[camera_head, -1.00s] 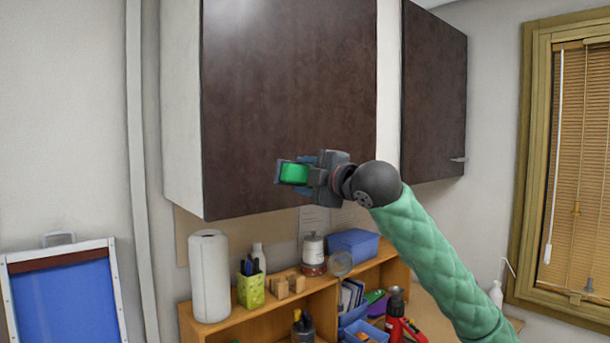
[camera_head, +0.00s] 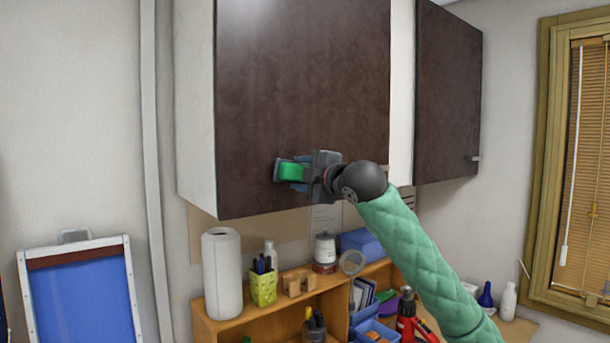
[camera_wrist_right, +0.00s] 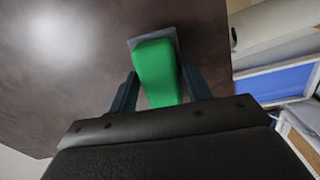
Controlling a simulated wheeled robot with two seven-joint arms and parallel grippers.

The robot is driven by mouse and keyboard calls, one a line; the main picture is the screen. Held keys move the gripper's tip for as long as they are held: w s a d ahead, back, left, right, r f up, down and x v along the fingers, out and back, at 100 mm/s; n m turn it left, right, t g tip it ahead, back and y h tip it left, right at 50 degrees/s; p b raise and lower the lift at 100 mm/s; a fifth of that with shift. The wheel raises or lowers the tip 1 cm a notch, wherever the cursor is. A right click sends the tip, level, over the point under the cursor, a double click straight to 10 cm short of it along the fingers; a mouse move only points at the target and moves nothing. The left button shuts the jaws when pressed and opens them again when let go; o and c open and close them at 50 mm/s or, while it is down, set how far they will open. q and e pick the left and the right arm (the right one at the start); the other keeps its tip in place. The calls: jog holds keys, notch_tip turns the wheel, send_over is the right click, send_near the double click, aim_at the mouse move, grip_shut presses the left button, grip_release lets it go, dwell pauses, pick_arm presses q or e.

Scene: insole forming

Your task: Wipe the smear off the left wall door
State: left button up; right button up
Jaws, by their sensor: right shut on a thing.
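The left wall door (camera_head: 300,80) is a dark brown cabinet door; it also fills much of the right wrist view (camera_wrist_right: 75,75). I cannot make out a smear on it in either view; the pale spot at its top looks like glare. My right gripper (camera_head: 292,172) is in front of the door's lower middle, shut on a green block with a grey pad (camera_wrist_right: 158,70). The pad faces the door and looks to be at or very near its surface; I cannot tell if it touches. My left gripper is not in view.
A second dark door (camera_head: 447,95) with a handle is to the right. Below, a wooden shelf (camera_head: 240,328) holds a paper roll (camera_head: 222,272), a green pen cup (camera_head: 263,287), a white jar (camera_head: 325,250) and blue bins. A blue-panelled frame (camera_head: 80,300) stands at left.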

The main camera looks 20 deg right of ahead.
jog(key=shift+x, duration=1)
dwell(0.8)
jog(key=shift+d, duration=0.2)
jog(key=shift+w+d, duration=0.3)
jog(key=shift+d, duration=0.55)
jog(key=shift+w+d, duration=0.25)
jog(key=shift+d, duration=0.65)
jog(key=shift+w, duration=0.15)
jog(key=shift+s+a, duration=0.2)
jog(key=shift+a, duration=0.4)
jog(key=shift+s+a, duration=0.25)
jog(key=shift+a, duration=0.4)
jog(key=shift+s+a, duration=0.2)
jog(key=shift+a, duration=0.4)
